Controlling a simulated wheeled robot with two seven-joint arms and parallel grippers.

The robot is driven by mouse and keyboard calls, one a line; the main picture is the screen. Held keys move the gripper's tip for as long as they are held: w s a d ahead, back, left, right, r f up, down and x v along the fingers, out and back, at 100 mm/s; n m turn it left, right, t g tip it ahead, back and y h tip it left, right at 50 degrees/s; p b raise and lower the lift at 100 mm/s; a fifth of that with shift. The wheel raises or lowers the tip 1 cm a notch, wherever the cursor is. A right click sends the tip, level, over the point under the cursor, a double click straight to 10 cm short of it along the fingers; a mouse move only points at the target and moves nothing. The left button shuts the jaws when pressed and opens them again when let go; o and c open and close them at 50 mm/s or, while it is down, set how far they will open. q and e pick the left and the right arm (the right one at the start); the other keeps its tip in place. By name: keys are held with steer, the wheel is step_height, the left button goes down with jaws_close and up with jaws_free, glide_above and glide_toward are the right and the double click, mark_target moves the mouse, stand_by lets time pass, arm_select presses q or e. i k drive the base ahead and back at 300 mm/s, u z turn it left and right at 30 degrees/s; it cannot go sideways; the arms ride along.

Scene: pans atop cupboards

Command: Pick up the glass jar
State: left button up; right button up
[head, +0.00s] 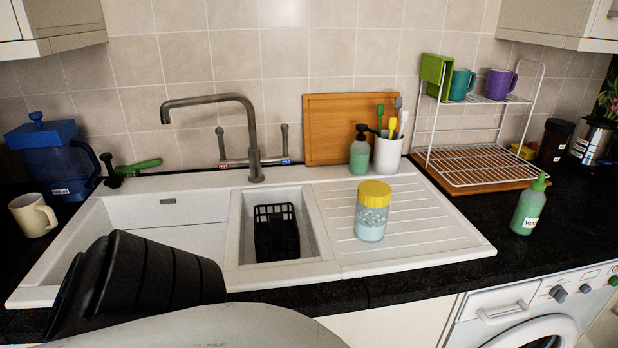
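A glass jar (372,211) with a yellow lid stands upright on the ridged drainer of the white sink (420,245), right of the small basin. Pale contents show through its clear wall. Nothing touches it or covers it in the head view. Neither gripper's fingers can be made out in this view.
A green soap bottle (359,152) and a white cup with brushes (388,151) stand behind the jar. The tap (256,150) rises behind the basins. A black basket (276,232) sits in the small basin. A wire rack (478,166) and green bottle (529,208) are at right.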

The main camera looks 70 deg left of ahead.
mark_target(370, 223)
steer(key=k, duration=0.3)
steer(key=u, duration=1.1)
